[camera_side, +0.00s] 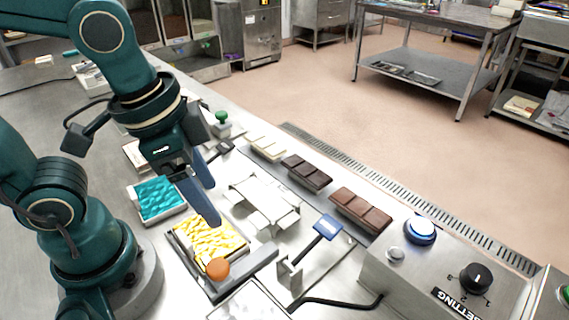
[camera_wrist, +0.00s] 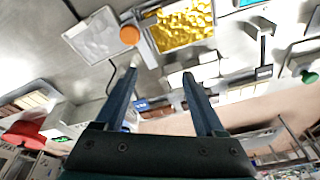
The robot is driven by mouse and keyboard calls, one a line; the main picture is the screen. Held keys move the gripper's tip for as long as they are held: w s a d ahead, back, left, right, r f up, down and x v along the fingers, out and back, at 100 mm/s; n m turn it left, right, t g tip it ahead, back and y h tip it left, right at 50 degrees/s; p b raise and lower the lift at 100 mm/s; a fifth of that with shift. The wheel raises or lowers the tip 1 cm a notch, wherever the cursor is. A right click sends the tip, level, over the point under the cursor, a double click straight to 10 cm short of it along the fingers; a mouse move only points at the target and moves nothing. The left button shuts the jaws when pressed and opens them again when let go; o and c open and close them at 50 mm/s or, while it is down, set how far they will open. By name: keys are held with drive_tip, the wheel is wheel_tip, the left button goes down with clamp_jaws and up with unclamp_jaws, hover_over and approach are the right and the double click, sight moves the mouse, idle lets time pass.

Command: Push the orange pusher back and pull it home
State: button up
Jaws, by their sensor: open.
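The orange pusher (camera_side: 218,268) has a round orange knob. It stands at the near edge of a tray of yellow wrapped pieces (camera_side: 190,254), beside a grey bar. In the wrist view the orange knob (camera_wrist: 130,34) is at the upper middle, left of the gold pieces (camera_wrist: 183,28). My gripper (camera_side: 213,203) is above the far side of the yellow tray, apart from the knob. Its two blue fingers are spread with nothing between them; they also show in the wrist view (camera_wrist: 160,72). The pusher's lower part is hidden.
A teal-filled tray (camera_side: 136,207) lies left of the yellow one. A white mould frame (camera_side: 263,201), a blue-topped lever (camera_side: 327,228) and chocolate bars (camera_side: 361,210) lie to the right. A control box with a blue button (camera_side: 420,229) stands at lower right. A green knob (camera_side: 221,116) is farther back.

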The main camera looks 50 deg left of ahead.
sight(217, 265)
drive_tip(key=d+f+m, duration=0.1)
drive_tip(key=s+d+f+m+g, duration=0.2)
drive_tip(key=shift+d, duration=0.25)
drive_tip(key=shift+s+d+f+m+g+y, duration=0.25)
drive_tip(key=shift+s+f+m+g+y, duration=0.05)
drive_tip(key=shift+f+m+g, duration=0.15)
drive_tip(key=shift+f, duration=2.45)
clamp_jaws()
